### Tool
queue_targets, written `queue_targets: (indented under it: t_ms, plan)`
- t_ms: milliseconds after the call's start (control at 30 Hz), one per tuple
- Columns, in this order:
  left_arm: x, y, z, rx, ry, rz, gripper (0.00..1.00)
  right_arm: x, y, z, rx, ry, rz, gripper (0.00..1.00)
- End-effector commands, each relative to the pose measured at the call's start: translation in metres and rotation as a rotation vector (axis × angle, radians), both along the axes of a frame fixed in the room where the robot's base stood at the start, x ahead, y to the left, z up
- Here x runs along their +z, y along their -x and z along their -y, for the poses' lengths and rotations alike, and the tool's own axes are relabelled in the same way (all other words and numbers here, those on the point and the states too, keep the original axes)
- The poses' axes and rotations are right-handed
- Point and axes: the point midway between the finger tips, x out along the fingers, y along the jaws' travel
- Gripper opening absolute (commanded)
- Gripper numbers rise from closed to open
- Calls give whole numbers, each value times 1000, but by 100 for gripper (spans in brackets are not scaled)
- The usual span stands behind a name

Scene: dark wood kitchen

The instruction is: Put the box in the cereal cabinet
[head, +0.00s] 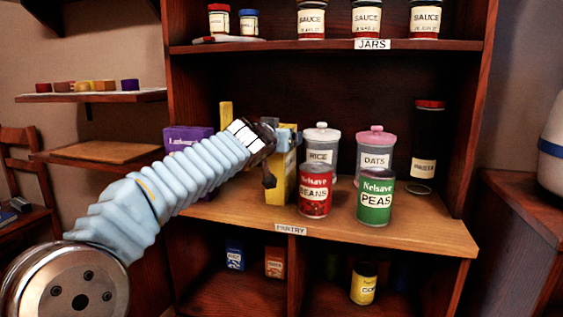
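A yellow box (284,180) stands on the pantry shelf (350,228), left of the cans, partly hidden by my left gripper. My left arm reaches in from the left, and its gripper (280,158) is at the box's upper part. A dark finger shows against the box's face; whether the fingers are closed on it I cannot tell. A purple box (185,136) stands farther left, partly behind my arm, with a yellow piece (226,114) showing above the arm. No label reading cereal is visible. My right gripper is not in view.
A red beans can (315,190) and green peas can (375,200) stand right of the yellow box. Rice (321,145) and oats (374,150) canisters stand behind them. Sauce jars (367,18) fill the shelf above. Small boxes (274,262) and a yellow can (363,283) sit below.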

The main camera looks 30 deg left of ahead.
Motion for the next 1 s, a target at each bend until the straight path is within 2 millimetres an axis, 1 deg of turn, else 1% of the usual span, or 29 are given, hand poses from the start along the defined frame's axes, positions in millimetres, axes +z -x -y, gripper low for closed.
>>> queue_targets:
  t_ms: [33,67,500,567,867,1000]
  plan:
    - [0,0,0,0,0,0,80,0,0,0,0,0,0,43]
    - [0,0,0,0,0,0,75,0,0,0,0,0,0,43]
    - [0,0,0,0,0,0,8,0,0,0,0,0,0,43]
    - [0,0,0,0,0,0,0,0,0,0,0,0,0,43]
    - [2,1,0,-1,0,2,0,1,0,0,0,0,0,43]
    - [12,1,0,0,0,4,0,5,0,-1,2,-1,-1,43]
